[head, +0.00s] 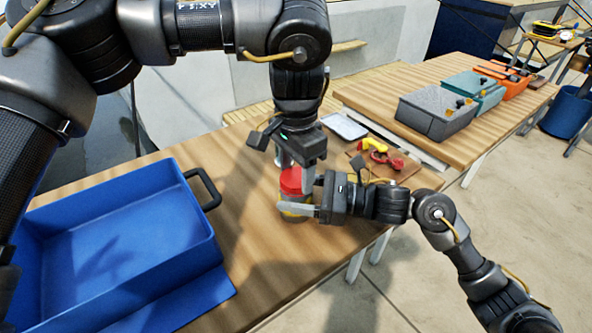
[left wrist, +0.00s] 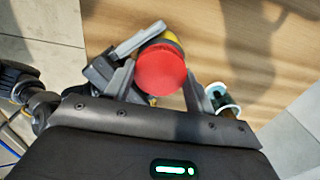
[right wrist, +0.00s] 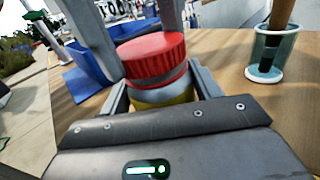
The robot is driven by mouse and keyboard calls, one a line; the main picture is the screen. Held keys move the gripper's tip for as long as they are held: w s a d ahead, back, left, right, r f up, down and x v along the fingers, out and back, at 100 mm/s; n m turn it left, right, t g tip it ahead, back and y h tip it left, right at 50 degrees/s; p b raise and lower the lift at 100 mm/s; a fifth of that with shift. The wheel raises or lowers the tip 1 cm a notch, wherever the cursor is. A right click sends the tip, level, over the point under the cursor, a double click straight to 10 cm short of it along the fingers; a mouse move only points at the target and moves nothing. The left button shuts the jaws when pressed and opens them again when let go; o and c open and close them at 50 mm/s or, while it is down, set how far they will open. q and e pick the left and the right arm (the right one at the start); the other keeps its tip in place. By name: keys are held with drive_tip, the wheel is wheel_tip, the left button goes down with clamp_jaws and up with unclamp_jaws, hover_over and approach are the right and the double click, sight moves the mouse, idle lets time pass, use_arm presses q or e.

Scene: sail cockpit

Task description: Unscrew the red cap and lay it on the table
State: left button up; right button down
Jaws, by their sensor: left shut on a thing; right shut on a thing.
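The red cap (head: 291,181) sits on top of a jar with a yellow lower part (head: 296,217), upright on the wooden table. My left gripper (head: 298,168) comes down from above and is shut on the cap, its fingers on either side of it; the cap also shows in the left wrist view (left wrist: 160,70). My right gripper (head: 308,200) reaches in from the right and is shut on the jar body, just below the cap. In the right wrist view the ribbed cap (right wrist: 155,58) is above the jar's pale neck (right wrist: 160,95). The thread is hidden.
A large blue bin (head: 120,235) stands on the table at left. Behind the jar lie a white tray (head: 343,126) and red and yellow items (head: 375,152) on a brown board. A teal cup (right wrist: 270,50) holding a wooden handle stands near the jar. Bare table shows in front.

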sight(296, 176)
use_arm(q)
drive_tip(key=shift+r, duration=1)
use_arm(e)
drive_tip(key=shift+f, duration=0.25)
use_arm(q)
drive_tip(key=shift+r, duration=2)
use_arm(e)
drive_tip(key=c, duration=0.7)
unclamp_jaws()
drive_tip(key=o, duration=0.4)
drive_tip(key=shift+r, duration=0.15)
drive_tip(key=shift+o, duration=0.2)
use_arm(q)
wheel_tip(296, 176, down, 2)
drive_tip(key=shift+f+b, duration=0.15)
drive_tip(key=shift+b, duration=0.9)
use_arm(e)
drive_tip(key=d, duration=0.3)
drive_tip(key=s+d, duration=0.1)
drive_tip(key=d, duration=0.6)
drive_tip(key=shift+s+d, duration=0.3)
drive_tip(key=shift+d, duration=0.05)
drive_tip(key=shift+s+d, duration=0.1)
drive_tip(key=shift+d, duration=0.55)
